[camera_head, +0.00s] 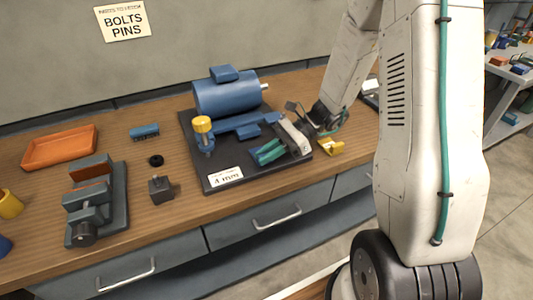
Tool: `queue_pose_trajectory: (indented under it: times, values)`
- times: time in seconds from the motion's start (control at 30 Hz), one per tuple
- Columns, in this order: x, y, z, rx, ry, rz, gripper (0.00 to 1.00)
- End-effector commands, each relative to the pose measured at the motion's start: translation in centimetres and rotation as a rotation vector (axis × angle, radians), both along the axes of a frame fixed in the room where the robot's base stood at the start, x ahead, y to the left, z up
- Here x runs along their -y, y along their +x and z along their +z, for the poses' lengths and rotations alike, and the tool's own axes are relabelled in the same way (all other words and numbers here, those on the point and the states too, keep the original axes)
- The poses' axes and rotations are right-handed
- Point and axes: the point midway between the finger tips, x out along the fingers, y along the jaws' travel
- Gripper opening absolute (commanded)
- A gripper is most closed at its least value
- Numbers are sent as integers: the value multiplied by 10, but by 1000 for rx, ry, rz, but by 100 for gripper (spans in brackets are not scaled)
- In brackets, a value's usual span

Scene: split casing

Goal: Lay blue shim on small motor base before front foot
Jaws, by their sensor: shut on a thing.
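The blue motor (225,97) lies at the back of a dark base plate (203,172) on the bench. Blue parts stand in front of it, with a small blue block (247,131) near the plate's middle. My gripper (262,156) reaches in from the right, its green fingers low over the front right of the plate. It is shut on the blue shim, which is too small and too covered by the fingers to make out. I cannot tell whether the shim touches the plate. The front foot cannot be told apart clearly.
A yellow-topped blue post (203,133) stands at the plate's left, behind a "4 mm" label (225,177). A yellow part (330,147) lies right of my gripper. A vise (95,200), dark block (160,188), blue brush (144,131) and orange tray (60,147) are left.

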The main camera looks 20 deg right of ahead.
Motion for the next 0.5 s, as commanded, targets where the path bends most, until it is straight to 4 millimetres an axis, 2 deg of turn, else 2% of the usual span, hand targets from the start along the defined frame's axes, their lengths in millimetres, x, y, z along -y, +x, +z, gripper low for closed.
queue_pose_trajectory:
  times: [0.47,0.5]
  values:
    - [0,0,-7,-1,0,0,0]
    - [0,0,-7,-1,0,0,25]
